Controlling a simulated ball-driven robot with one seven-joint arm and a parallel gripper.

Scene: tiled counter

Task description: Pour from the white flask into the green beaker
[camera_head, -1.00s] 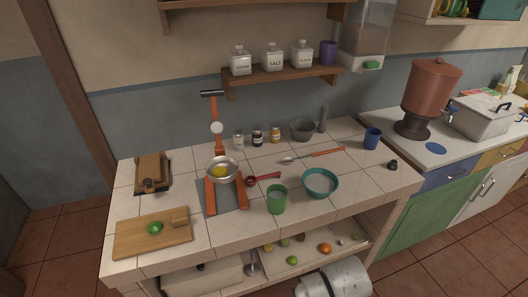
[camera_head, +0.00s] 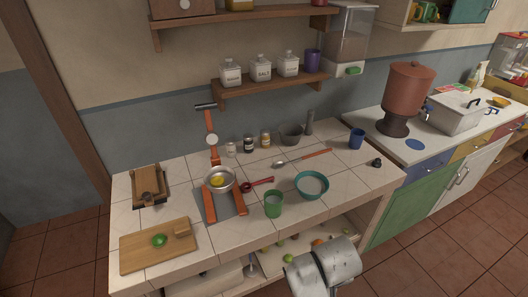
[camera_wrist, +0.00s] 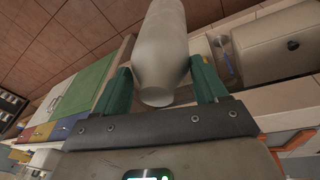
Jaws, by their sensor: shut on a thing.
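The green beaker (camera_head: 273,205) stands upright on the tiled counter, near its front edge, left of a teal bowl. The white flask (camera_wrist: 160,45) fills the upper middle of the wrist view. My gripper (camera_wrist: 163,84) has its two green fingers on either side of the flask, shut on it near its rounded end. The flask's far end runs out of the top of the wrist view. I cannot make out the flask or my gripper in the head view, where only a pale metal part of my arm shows at the bottom. The flask's contents are not visible.
The teal bowl (camera_head: 312,185) is right of the beaker. A red scoop (camera_head: 257,183), a pan (camera_head: 220,179) and a cutting board (camera_head: 157,247) with a green fruit lie to the left. A shelf with several fruits is below the counter. The counter's right front is fairly clear.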

